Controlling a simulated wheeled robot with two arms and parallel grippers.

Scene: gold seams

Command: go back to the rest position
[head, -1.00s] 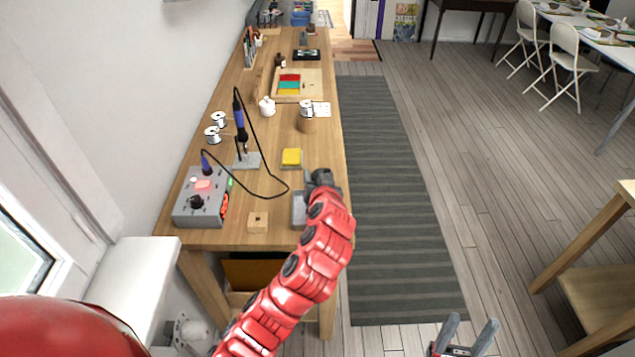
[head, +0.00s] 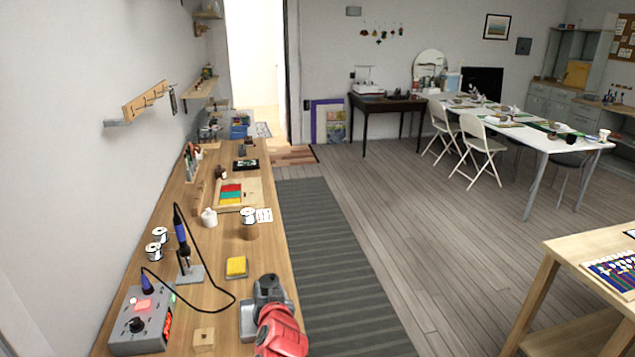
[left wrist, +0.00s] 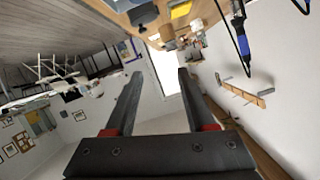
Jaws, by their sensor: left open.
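My left gripper (head: 268,288) shows in the head view at the near right edge of the wooden workbench (head: 262,215), with my red arm below it. In the left wrist view the two dark fingers (left wrist: 157,74) stand wide apart with nothing between them. In the head view the gripper is beside a grey block (head: 247,322), partly hidden by my arm; I cannot tell its height above the bench. My right gripper is out of view.
The bench holds a soldering station (head: 142,318), an iron in its stand (head: 184,245), a yellow sponge (head: 236,267), a small wooden block (head: 204,339) and solder spools (head: 153,252). A striped rug (head: 325,265) and open floor lie right. A wooden table (head: 590,245) stands at the right.

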